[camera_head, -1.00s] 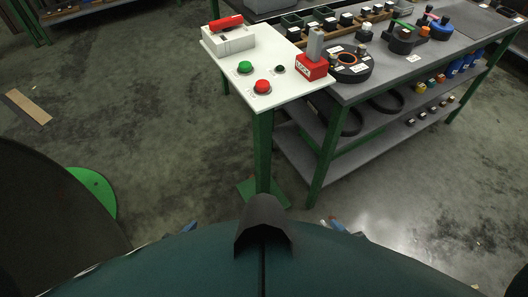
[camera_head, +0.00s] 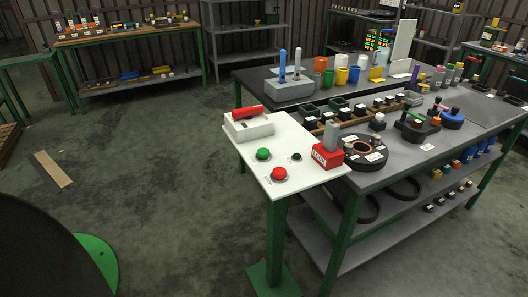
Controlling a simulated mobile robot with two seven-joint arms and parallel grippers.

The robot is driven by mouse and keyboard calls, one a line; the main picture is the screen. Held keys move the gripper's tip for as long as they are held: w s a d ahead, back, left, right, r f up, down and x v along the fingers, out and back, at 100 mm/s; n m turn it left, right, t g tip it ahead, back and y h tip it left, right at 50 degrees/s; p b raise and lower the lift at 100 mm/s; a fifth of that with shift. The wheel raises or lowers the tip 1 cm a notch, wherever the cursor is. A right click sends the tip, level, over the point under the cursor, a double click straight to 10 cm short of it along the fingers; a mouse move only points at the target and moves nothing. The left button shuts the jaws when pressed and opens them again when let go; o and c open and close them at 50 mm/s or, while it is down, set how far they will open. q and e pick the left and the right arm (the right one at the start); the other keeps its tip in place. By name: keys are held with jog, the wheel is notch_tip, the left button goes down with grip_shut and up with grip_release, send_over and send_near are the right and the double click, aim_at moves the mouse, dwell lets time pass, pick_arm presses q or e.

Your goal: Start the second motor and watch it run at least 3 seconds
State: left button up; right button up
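A small white table (camera_head: 254,168) stands at the near left end of a long grey workbench. On it are a green button (camera_head: 263,154), a red button (camera_head: 279,174) and a small dark button (camera_head: 296,156). A red cylinder (camera_head: 248,112) lies on a pale grey block (camera_head: 250,129) at the table's back. A red box (camera_head: 328,155) with a grey upright part (camera_head: 331,136) stands at the right edge. I cannot tell which part is the second motor or whether anything is running. Neither gripper is in view.
The grey workbench (camera_head: 455,142) holds a round black fixture (camera_head: 374,157), several cups and small parts, with a shelf (camera_head: 385,222) below. Another bench (camera_head: 110,35) stands at the back left. A wooden plank (camera_head: 52,169) lies on the otherwise open left floor.

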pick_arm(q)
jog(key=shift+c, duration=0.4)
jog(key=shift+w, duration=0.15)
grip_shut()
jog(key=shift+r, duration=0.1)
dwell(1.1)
